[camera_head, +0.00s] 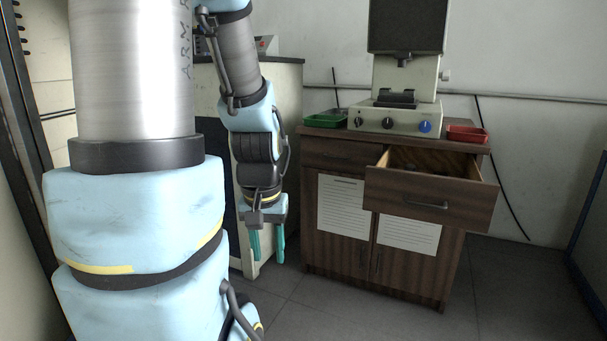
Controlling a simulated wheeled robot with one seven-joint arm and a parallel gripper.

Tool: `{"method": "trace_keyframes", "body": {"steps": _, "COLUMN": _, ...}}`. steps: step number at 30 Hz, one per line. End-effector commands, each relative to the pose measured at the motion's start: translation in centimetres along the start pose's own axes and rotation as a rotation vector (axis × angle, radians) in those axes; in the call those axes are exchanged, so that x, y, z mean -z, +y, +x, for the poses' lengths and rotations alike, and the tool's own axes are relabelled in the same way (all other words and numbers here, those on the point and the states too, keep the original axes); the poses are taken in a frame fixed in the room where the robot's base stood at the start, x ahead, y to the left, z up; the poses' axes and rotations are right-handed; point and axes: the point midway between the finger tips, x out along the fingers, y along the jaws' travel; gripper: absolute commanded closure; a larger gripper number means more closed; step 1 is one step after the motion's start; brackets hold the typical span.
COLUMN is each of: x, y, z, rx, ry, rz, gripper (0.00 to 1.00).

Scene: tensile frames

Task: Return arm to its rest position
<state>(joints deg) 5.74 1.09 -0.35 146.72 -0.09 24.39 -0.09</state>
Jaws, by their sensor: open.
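My arm runs down from the top of the picture, with pale blue covers and black joints. My gripper (267,243) hangs at its end, pointing down, with two green fingers apart and nothing between them. It is in the air to the left of a dark wooden cabinet (338,248) and in front of a pale cabinet. I cannot tell the exact gap to either one.
The wooden cabinet's upper right drawer (430,199) is pulled out, with small dark items inside. On top stand a testing machine (395,118), a green tray (325,121) and a red tray (467,134). Grey floor (540,285) is clear at right.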

Motion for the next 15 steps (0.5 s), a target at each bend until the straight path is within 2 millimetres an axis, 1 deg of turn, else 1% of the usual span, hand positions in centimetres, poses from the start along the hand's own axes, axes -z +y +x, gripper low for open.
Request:
{"method": "trace_keyframes", "body": {"steps": 1, "x": 0.3, "y": 0.0, "z": -2.1, "rx": 0.000, "ry": 0.000, "rz": -0.001, "gripper": 0.58}}
{"method": "trace_keyframes", "body": {"steps": 5, "x": 0.7, "y": 0.1, "z": -4.8, "rx": -0.001, "ry": 0.001, "rz": -0.002, "gripper": 0.58}}
{"method": "trace_keyframes", "body": {"steps": 8, "x": 1.1, "y": 0.1, "z": -7.5, "rx": -0.001, "ry": 0.002, "rz": -0.003, "gripper": 0.58}}
{"method": "trace_keyframes", "body": {"steps": 15, "x": 2.1, "y": 0.1, "z": -15.1, "rx": -0.002, "ry": 0.002, "rz": -0.003, "gripper": 0.58}}
